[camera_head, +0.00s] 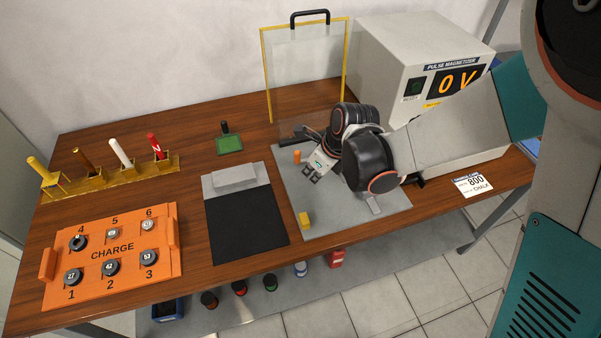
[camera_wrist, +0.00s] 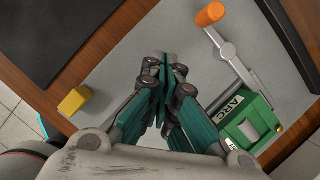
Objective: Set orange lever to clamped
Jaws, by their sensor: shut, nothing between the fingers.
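The orange lever (camera_wrist: 210,14) shows in the wrist view as an orange knob on a grey arm that runs down to a green block marked ARC (camera_wrist: 245,120). In the head view its orange knob (camera_head: 297,156) stands on the grey plate, and my arm hides most of the rest. My gripper (camera_wrist: 168,66) is shut and empty over the grey plate, left of the lever arm and apart from it in the wrist view. In the head view my gripper (camera_head: 313,174) is just right of and below the knob. I cannot read any clamped mark.
A yellow block (camera_head: 304,219) sits on the plate's front part. The pulse magnetizer (camera_head: 405,60) stands behind right, and a yellow-framed clear shield (camera_head: 265,75) behind the plate. A dark mat (camera_head: 245,222) and an orange CHARGE tray (camera_head: 60,290) lie to the left.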

